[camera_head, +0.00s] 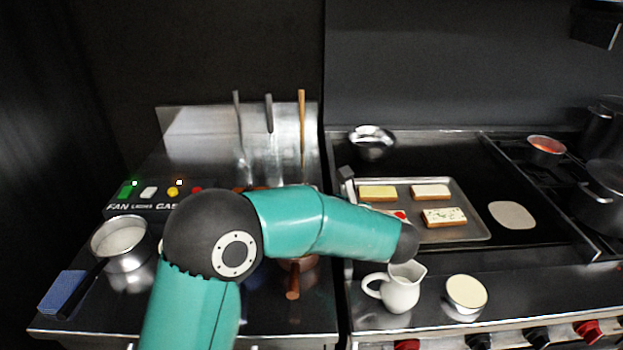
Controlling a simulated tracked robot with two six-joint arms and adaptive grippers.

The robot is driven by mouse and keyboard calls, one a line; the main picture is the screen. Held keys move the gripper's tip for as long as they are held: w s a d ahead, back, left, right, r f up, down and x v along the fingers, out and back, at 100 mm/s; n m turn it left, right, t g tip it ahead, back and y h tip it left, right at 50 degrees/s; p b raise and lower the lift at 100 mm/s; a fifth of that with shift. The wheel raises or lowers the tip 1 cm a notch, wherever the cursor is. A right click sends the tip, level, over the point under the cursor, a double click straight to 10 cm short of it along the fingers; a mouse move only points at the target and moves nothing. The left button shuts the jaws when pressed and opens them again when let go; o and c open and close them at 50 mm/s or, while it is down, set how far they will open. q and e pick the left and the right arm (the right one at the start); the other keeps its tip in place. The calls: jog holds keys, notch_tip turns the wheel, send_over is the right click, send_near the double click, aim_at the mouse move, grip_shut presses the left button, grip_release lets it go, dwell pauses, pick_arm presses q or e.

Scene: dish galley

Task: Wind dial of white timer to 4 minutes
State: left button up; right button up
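I cannot make out a white timer with a dial for certain. A short round thing with a cream-white top (466,292) stands on the front ledge at the right, but I see no dial marks on it. My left arm, teal with dark joints, comes up from the lower left, bends and reaches right across the counter. Its dark end joint is just above a white jug. No gripper fingers are visible, so my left gripper appears hidden beyond the arm. My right arm and gripper do not show.
The white jug (398,290) stands beside the round thing. A tray (470,232) with topped bread slices lies on the dark griddle. A saucepan (122,240) and blue sponge (62,291) are at the left. Pots (601,190) stand at the right.

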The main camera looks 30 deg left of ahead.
pick_arm(q)
jog(key=p+x, duration=0.1)
jog(key=x, duration=0.4)
jog(key=p+x, duration=0.1)
jog(key=x, duration=0.5)
jog(key=p+x, duration=0.1)
jog(key=x, duration=0.5)
jog(key=shift+w+d+r, duration=0.1)
jog(key=shift+w+d, duration=0.1)
jog(key=shift+w, duration=0.2)
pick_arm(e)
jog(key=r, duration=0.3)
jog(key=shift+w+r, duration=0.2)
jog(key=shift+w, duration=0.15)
pick_arm(q)
jog(key=shift+c, duration=0.4)
jog(key=c, duration=1.1)
